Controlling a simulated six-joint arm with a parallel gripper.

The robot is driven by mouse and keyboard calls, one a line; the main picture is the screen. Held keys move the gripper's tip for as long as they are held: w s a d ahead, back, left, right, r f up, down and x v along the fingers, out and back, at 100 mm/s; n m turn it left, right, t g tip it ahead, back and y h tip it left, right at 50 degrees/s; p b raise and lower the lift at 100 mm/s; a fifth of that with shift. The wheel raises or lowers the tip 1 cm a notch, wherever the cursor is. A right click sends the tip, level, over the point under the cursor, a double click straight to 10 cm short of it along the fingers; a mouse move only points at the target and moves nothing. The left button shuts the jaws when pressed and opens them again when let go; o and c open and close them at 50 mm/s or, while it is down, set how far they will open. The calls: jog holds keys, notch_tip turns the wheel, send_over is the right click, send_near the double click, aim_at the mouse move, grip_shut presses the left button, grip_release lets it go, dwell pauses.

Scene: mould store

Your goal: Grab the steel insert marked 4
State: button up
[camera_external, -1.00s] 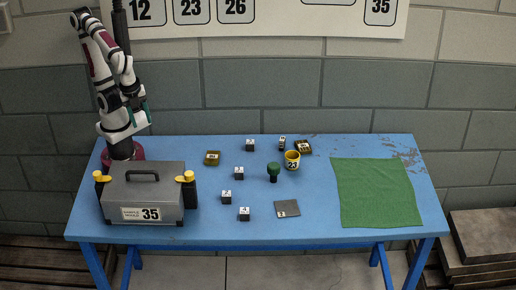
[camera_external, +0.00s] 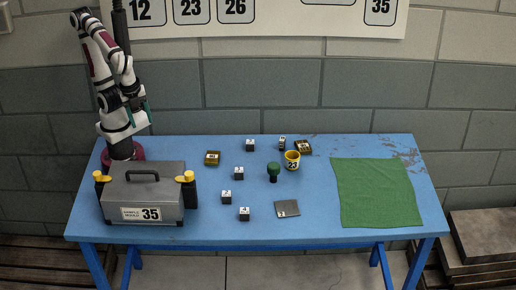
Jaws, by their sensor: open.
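Several small dark steel cubes with pale marked tops stand apart on the blue table (camera_external: 330,228). One cube (camera_external: 250,146) is at the back, one cube (camera_external: 239,174) is in the middle, and two more, a cube (camera_external: 226,199) and another cube (camera_external: 244,215), are nearer the front. A narrower dark piece (camera_external: 282,144) with a pale mark stands at the back. The marks are too small to read, so I cannot tell which is the 4. My gripper (camera_external: 140,116) is open, raised at the back left above the table, well away from the cubes.
A grey mould case (camera_external: 160,194) marked 35 stands front left. Two brass-coloured blocks (camera_external: 212,158) (camera_external: 303,147), a green-knobbed tool (camera_external: 273,170) and a yellow cup (camera_external: 292,160) marked 23 stand among the cubes. A grey plate (camera_external: 287,209) lies in front. A green cloth (camera_external: 376,193) covers the right.

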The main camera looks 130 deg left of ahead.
jog(key=shift+o, duration=0.9)
